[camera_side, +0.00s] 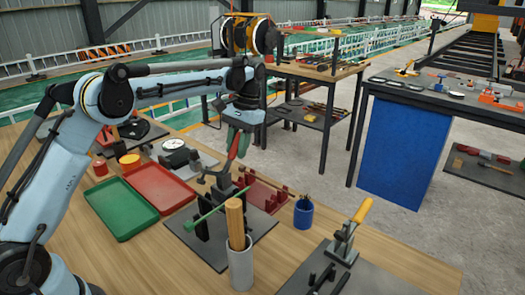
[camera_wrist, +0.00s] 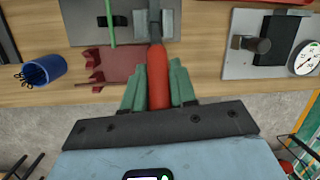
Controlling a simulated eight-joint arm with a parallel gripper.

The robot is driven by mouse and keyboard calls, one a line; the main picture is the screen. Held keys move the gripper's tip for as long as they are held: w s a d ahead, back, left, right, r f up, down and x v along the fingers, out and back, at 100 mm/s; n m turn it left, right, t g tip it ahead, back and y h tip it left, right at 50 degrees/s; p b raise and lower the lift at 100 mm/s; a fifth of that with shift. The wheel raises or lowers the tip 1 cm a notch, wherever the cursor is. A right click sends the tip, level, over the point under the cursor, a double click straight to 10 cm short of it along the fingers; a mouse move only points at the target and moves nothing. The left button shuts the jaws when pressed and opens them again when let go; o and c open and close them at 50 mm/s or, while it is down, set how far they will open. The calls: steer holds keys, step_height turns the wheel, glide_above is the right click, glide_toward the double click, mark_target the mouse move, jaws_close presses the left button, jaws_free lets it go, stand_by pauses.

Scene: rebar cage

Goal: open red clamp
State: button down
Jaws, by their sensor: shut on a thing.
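The red clamp's handle (camera_side: 233,146) stands steeply up from its dark metal mechanism on a grey plate (camera_side: 222,255). My gripper (camera_side: 240,128) comes down from above and is shut on this handle. In the wrist view the red handle (camera_wrist: 180,82) lies between the two green fingers of my gripper (camera_wrist: 159,85). A thin green rod (camera_side: 207,212) lies slanted across black supports on the same plate. It also shows in the wrist view (camera_wrist: 112,25). The lower linkage of the clamp is partly hidden in the side view.
A grey cup with wooden sticks (camera_side: 241,266) stands close in front. A blue cup (camera_side: 303,213), a dark red block fixture (camera_side: 262,192) and a yellow-handled clamp (camera_side: 350,229) are to the right. A red tray (camera_side: 160,188) and a green tray (camera_side: 121,208) lie left.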

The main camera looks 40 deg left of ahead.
steer(key=shift+w+f+g, duration=0.4)
steer(key=shift+g, duration=0.3)
steer(key=shift+w+f, duration=0.1)
steer(key=shift+f, duration=0.05)
steer(key=c, duration=1)
jaws_free()
steer(key=shift+o, duration=0.2)
steer(key=shift+r, duration=0.2)
steer(key=shift+r, duration=1.9)
steer(key=s+d+r, duration=0.4)
steer(key=d+r, duration=0.3)
steer(key=d, duration=0.3)
steer(key=shift+s+d, duration=0.3)
steer(key=shift+d, duration=0.05)
